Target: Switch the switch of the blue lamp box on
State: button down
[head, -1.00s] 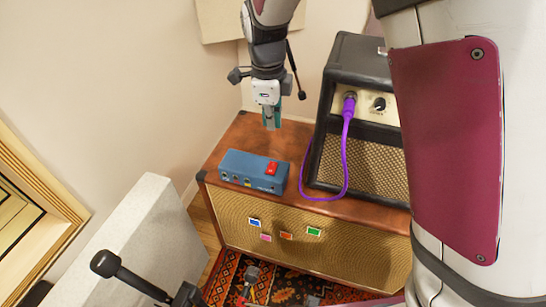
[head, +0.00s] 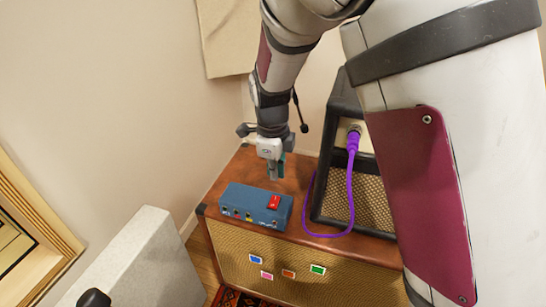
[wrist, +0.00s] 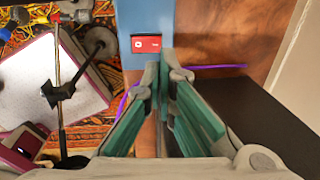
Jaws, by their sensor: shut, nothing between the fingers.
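The blue lamp box (head: 255,204) lies on top of the brown wooden cabinet, near its front left edge. Its red rocker switch (head: 273,202) is on the top face towards the right end. In the wrist view the red switch (wrist: 146,43) shows just beyond the fingertips, with the blue box (wrist: 147,15) around it. My gripper (head: 275,177) points down just behind the box, close to the switch side. Its green-padded fingers (wrist: 166,58) are shut at the tips and hold nothing. I cannot tell whether the fingertips touch the box.
A black amplifier (head: 350,190) with a purple cable (head: 350,190) stands right of the box on the cabinet (head: 235,245). A pale grey block (head: 130,262) is at the lower left. The wall is behind.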

aim_at(276, 196)
jog(key=f, duration=0.2)
jog(key=f+b, duration=0.1)
jog(key=f, duration=0.4)
jog(key=shift+w+d+f+b, duration=0.2)
jog(key=shift+w+f+b, duration=0.15)
jog(key=shift+w+f, duration=0.05)
jog(key=shift+w+d+f, duration=0.15)
jog(key=shift+w+f, duration=0.05)
jog(key=shift+f, duration=0.1)
jog(key=shift+g, duration=0.3)
jog(key=shift+s, duration=0.1)
jog(key=shift+s+a+r+p, duration=0.35)
jog(key=shift+s+p, duration=0.3)
jog(key=shift+p, duration=0.25)
